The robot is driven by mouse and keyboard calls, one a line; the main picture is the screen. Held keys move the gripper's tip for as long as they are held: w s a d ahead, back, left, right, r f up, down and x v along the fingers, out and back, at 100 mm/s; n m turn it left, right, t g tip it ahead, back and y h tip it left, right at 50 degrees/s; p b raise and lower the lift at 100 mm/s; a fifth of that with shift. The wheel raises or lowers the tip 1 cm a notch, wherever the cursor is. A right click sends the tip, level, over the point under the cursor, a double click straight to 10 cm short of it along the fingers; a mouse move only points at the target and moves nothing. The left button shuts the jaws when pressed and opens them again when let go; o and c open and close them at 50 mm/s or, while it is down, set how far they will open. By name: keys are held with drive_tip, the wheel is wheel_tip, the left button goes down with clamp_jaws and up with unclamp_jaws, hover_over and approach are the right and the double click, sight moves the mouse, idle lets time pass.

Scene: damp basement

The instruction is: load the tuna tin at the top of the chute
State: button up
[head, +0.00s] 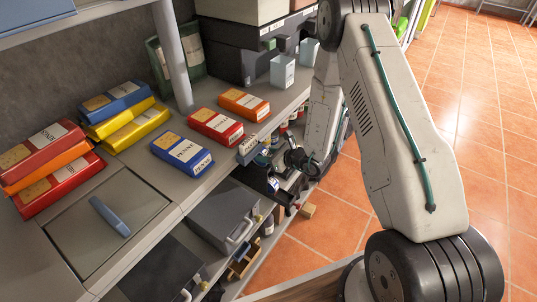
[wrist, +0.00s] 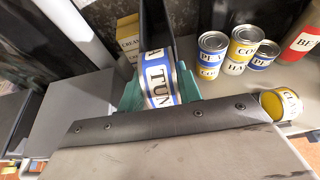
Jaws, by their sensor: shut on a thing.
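In the wrist view the tuna tin (wrist: 158,82) has a white and blue label with the letters TUN showing. My gripper (wrist: 160,94) is shut on it, with a teal finger on each side. A dark narrow channel, which looks like the chute (wrist: 154,25), runs up the picture just beyond the tin. I cannot tell whether the tin touches it. The lower part of the tin is hidden behind a dark bolted bar. In the head view my gripper (head: 290,168) is low beside the shelving, and the tin cannot be made out.
Stacked tins (wrist: 238,50) stand right of the chute, with a yellow-ended tin (wrist: 282,103) on its side nearer. A red container (wrist: 300,40) is at far right. In the head view, pasta boxes (head: 182,153) lie on the counter (head: 140,190).

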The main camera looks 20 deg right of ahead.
drive_tip(key=shift+w+a+f, duration=0.1)
drive_tip(key=shift+a+f, duration=0.05)
drive_tip(key=shift+f, duration=0.1)
drive_tip(key=o, duration=1.2)
drive_tip(key=shift+c, duration=0.2)
